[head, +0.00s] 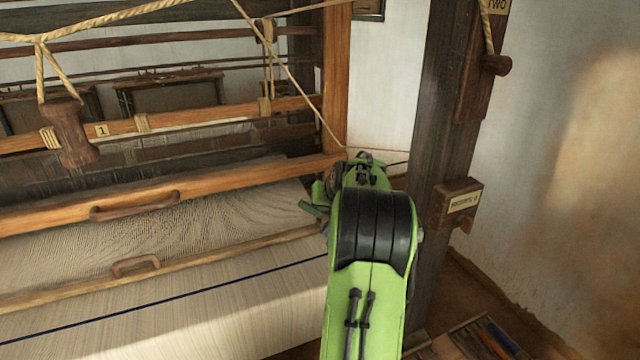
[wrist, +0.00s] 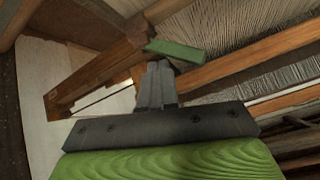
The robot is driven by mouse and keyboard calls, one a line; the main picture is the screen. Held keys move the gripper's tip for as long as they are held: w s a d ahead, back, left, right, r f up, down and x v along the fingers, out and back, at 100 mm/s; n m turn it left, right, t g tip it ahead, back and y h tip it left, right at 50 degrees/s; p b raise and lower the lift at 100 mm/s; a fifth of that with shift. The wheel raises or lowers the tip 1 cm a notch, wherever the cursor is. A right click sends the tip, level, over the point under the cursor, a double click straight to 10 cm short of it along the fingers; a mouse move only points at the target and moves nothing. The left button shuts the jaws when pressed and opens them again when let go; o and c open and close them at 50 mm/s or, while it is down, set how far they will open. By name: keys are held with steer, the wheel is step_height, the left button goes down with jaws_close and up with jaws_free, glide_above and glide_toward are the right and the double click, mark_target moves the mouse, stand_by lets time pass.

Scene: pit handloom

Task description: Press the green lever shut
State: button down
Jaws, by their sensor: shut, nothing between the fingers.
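The green lever (wrist: 175,51) is a flat dark green bar. In the wrist view it lies tilted, sticking out to the right from a wooden post of the loom. In the head view a short end of the lever (head: 311,209) shows just left of my arm; the rest is hidden behind the arm. My gripper (wrist: 157,68) is shut and empty. Its fingertips are just below the left half of the lever in the wrist view. I cannot tell whether they touch it. In the head view my arm hides the fingers.
The loom's wooden upright (head: 335,80) and front beam (head: 230,178) stand close to my arm. Woven cloth (head: 180,320) spreads at left. A dark post (head: 440,130) with a small labelled box (head: 458,203) stands right. A rope (head: 290,75) slants down towards my arm.

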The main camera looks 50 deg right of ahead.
mark_target(313, 211)
steer(key=s+d+r+t+y+p, duration=0.2)
steer(key=s+r+t+y+p, duration=0.3)
steer(key=s, duration=0.4)
steer(key=w+f+p, duration=0.1)
steer(key=w+f, duration=0.2)
steer(key=w, duration=0.2)
steer(key=w+f+t+h, duration=0.1)
steer(key=w+f, duration=0.2)
steer(key=w, duration=0.3)
steer(key=shift+w+a+f+p, duration=0.2)
steer(key=shift+a+p, duration=0.1)
steer(key=shift+p, duration=0.1)
steer(key=shift+f+h+b, duration=0.1)
steer(key=shift+h+b, duration=0.2)
steer(key=shift+b, duration=0.1)
